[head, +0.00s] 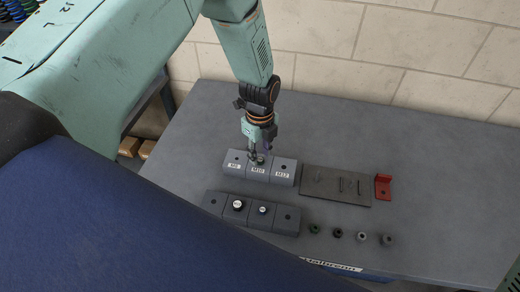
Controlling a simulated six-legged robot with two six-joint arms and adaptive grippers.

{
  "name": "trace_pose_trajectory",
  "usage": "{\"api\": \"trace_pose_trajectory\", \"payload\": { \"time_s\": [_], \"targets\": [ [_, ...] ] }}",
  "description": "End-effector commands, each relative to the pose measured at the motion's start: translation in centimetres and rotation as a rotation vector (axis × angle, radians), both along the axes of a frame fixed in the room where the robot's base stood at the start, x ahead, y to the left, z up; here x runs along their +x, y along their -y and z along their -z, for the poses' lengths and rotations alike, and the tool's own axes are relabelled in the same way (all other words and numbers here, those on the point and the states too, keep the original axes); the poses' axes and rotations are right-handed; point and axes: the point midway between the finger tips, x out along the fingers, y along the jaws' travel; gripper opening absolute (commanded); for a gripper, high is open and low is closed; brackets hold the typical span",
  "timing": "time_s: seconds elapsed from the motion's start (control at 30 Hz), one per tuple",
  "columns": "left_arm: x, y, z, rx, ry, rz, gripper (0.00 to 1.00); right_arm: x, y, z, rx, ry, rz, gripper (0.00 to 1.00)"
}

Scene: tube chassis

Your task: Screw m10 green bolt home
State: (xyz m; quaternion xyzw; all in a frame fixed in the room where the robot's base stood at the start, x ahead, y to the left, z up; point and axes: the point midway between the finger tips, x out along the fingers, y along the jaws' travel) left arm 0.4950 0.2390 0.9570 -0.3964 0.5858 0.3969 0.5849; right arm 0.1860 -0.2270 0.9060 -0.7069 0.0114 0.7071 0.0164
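My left gripper (257,158) points down over the middle block of the back row, labelled M10 (257,171). Its fingertips are right at the top of that block, around or beside a small bolt head (260,160). The bolt is mostly hidden by the fingers, and its colour is hard to tell. I cannot tell whether the fingers are closed on it. The M8 block (234,164) is on the left and the M12 block (285,174) on the right, each with an open dark hole. My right gripper is not in view.
A front row of blocks (285,220) holds two round-headed pieces (239,205). Several small nuts or bolts, one dark green (314,228), lie to its right. A metal plate (322,183) and red bracket (383,188) lie right of the labelled blocks. The grey table (440,200) is clear farther right.

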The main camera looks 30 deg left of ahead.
Motion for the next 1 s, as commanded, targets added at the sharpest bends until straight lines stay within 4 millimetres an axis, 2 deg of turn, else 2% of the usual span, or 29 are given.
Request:
{"api": "trace_pose_trajectory", "payload": {
  "time_s": [0.13, 0.37, 0.8, 1.0],
  "targets": [
    [0.0, 0.0, -0.1, 0.0, 0.0, -0.147, 0.33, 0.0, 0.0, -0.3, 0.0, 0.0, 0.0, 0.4],
    [0.0, 0.0, 0.0, 0.0, 0.001, -0.25, 0.33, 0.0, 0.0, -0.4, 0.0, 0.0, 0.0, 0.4],
    [0.0, 0.0, -0.1, 0.001, 0.001, -0.731, 0.33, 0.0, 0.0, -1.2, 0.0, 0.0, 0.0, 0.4],
    [0.0, 0.0, 0.0, 0.001, 0.001, -0.84, 0.33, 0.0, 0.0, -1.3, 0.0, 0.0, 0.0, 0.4]
  ]
}}
